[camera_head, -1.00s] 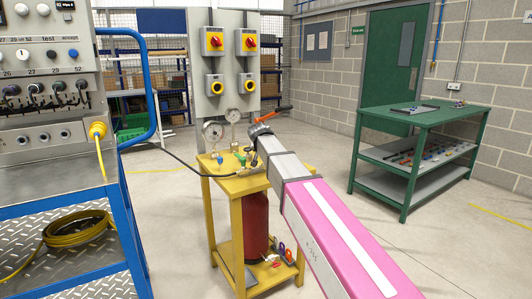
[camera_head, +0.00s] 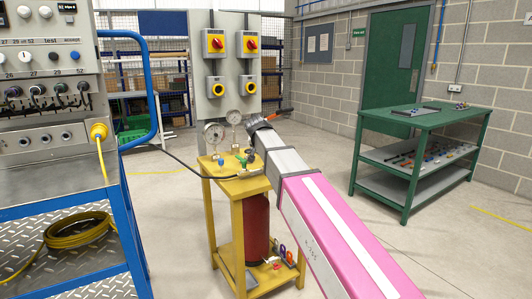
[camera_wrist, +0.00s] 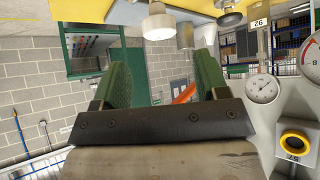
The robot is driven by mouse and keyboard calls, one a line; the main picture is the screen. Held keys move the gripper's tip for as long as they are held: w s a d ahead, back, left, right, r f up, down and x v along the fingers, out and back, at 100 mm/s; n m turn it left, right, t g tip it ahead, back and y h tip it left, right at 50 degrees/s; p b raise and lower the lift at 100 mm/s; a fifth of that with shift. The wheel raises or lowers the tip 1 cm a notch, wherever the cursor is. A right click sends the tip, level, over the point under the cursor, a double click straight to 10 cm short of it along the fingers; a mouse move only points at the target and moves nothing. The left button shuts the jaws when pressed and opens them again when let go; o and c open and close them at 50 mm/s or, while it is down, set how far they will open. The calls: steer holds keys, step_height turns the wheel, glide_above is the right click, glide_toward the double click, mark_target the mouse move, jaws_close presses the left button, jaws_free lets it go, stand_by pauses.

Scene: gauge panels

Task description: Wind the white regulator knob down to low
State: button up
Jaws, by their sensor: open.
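The white regulator knob (camera_wrist: 158,24) shows at the top of the wrist view, as a pale round cap with a short stem. My gripper (camera_wrist: 162,66) is open, with one green finger on each side and nothing held between the tips. The knob lies just beyond the fingertips, roughly in line with the gap; I see no contact. In the head view, my wrist end is above the right side of the yellow stand (camera_head: 222,185). It hides part of the fittings there, and I cannot pick out the white knob or my fingertips.
Two dial gauges stand at the back of the stand; one (camera_wrist: 262,88) is at the right in the wrist view. A grey panel (camera_head: 230,105) with switches rises behind. A black hose (camera_head: 180,168) runs left. A green bench (camera_head: 425,125) stands right, with open floor between.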

steer(key=shift+v, duration=2.05)
